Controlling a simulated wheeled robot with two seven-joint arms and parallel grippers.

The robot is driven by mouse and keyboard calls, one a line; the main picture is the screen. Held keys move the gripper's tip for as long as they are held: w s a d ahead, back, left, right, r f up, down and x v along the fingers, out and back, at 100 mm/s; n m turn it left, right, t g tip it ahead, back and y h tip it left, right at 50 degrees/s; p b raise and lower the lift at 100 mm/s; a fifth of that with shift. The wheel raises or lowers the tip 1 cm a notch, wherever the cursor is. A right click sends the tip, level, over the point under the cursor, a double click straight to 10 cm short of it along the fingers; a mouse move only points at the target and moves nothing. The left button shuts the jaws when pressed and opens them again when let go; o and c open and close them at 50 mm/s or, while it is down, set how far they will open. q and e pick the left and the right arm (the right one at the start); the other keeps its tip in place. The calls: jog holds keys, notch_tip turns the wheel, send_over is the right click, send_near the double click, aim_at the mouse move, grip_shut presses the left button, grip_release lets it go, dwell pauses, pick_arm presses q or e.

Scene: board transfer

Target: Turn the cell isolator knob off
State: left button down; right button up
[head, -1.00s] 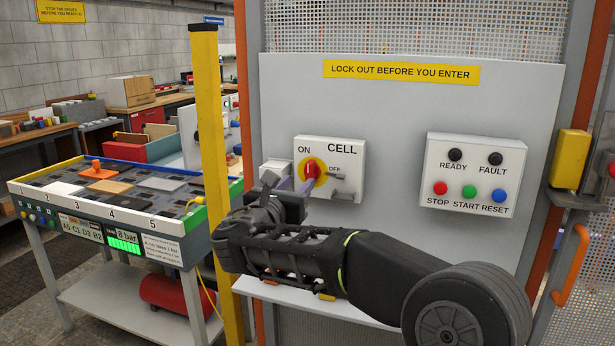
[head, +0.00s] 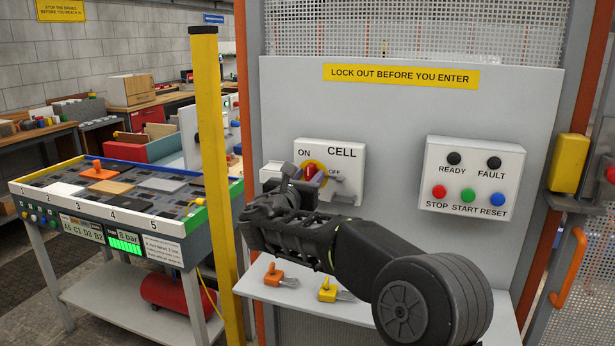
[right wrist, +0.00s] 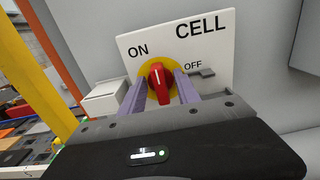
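The red isolator knob (right wrist: 160,86) sits on a yellow disc on the white CELL switch plate (right wrist: 215,50). It also shows in the head view (head: 310,170), partly covered by my fingers. Its handle stands roughly upright, with a white mark near its top, between the ON label at upper left and the OFF label at right. My right gripper (right wrist: 160,77) has its two purple fingers on either side of the knob, with yellow disc showing in the gaps, so it is open around it. In the head view my right gripper (head: 307,175) is at the plate. My left gripper is not in view.
A grey tab (head: 342,180) sticks out below OFF. A button box (head: 473,180) is to the right. An orange padlock (head: 280,275) and a yellow padlock (head: 329,290) lie on the shelf below. A yellow post (head: 208,180) stands left of the panel.

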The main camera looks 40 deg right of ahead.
jog(key=shift+c, duration=0.6)
grip_shut()
